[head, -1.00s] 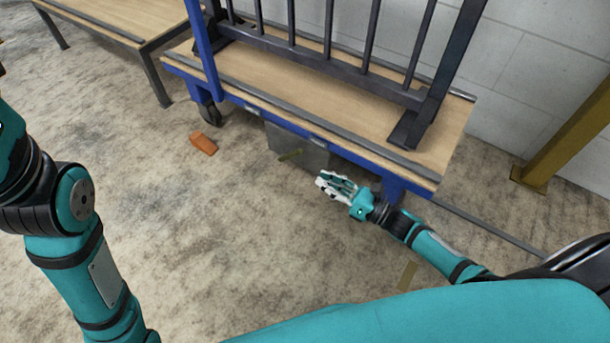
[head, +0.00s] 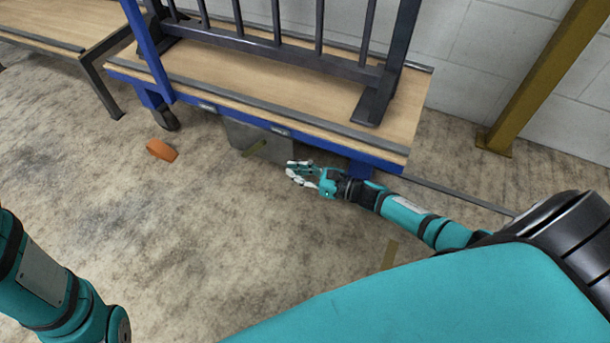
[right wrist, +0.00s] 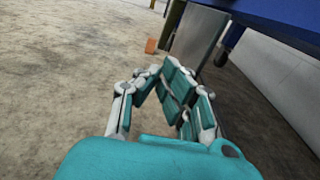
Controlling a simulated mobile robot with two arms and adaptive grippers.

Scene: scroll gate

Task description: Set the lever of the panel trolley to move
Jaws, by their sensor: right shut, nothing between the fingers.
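The panel trolley has a blue frame and a wooden deck (head: 210,81). In the right wrist view the gripper (right wrist: 160,80) points toward the grey plate (right wrist: 197,42); I cannot make out the lever clearly there. My left gripper is out of view; only part of my left arm shows.
An orange block (head: 161,150) lies on the floor left of the plate. A trolley caster (head: 168,118) stands behind it. A wooden bench (head: 60,25) is at upper left, a yellow post (head: 545,70) at right by the wall.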

